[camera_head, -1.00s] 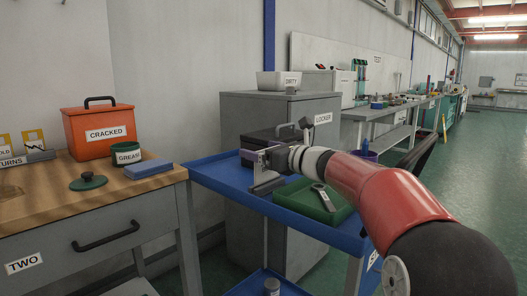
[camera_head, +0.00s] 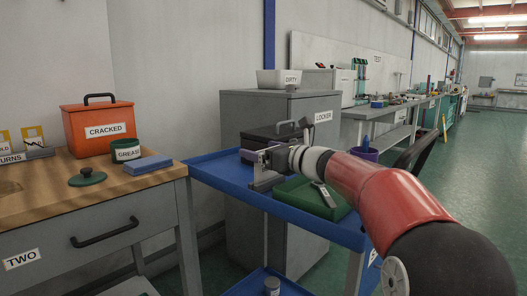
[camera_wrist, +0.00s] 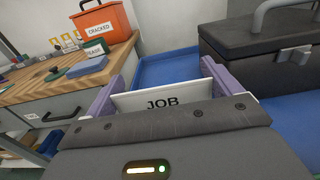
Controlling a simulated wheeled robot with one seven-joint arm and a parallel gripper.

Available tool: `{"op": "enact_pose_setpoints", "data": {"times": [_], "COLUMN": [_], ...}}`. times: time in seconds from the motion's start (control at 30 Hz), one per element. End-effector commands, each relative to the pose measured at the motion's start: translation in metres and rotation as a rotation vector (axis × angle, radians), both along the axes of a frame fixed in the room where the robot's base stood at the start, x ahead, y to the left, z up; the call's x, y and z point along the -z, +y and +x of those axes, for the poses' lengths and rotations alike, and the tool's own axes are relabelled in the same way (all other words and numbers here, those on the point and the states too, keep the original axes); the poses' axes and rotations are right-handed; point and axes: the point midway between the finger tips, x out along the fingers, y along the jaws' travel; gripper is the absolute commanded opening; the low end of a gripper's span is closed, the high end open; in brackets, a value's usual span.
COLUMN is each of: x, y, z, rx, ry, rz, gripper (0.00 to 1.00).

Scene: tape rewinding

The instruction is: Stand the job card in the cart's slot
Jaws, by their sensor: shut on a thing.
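The job card (camera_wrist: 165,97) is white with "JOB" on it. In the wrist view it stands between the two purple fingers of my gripper (camera_wrist: 163,92), which is shut on it. In the head view my gripper (camera_head: 262,158) is over the blue cart (camera_head: 215,177), near its far left part. A grey upright piece (camera_head: 265,180) stands on the cart just below the gripper and looks like the slot holder. The slot opening and the card's lower edge are hidden, so I cannot tell whether the card is in it.
A dark toolbox (camera_wrist: 265,50) is close behind the gripper on the cart. A green tray (camera_head: 300,193) with a metal tool lies to the right. The wooden bench (camera_head: 60,185) with an orange CRACKED box (camera_head: 85,120) is at the left. Blue cart surface is bare at the left.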

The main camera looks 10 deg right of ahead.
Motion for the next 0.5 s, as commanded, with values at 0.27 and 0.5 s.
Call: {"op": "enact_pose_setpoints", "data": {"times": [0.27, 0.5], "x": [0.004, 0.007], "y": [0.0, -0.0001], "z": [0.0, -0.0001], "rx": [0.0, 0.0], "ry": [0.0, 0.0], "rz": [0.0, 0.0], "gripper": [0.69, 0.69]}}
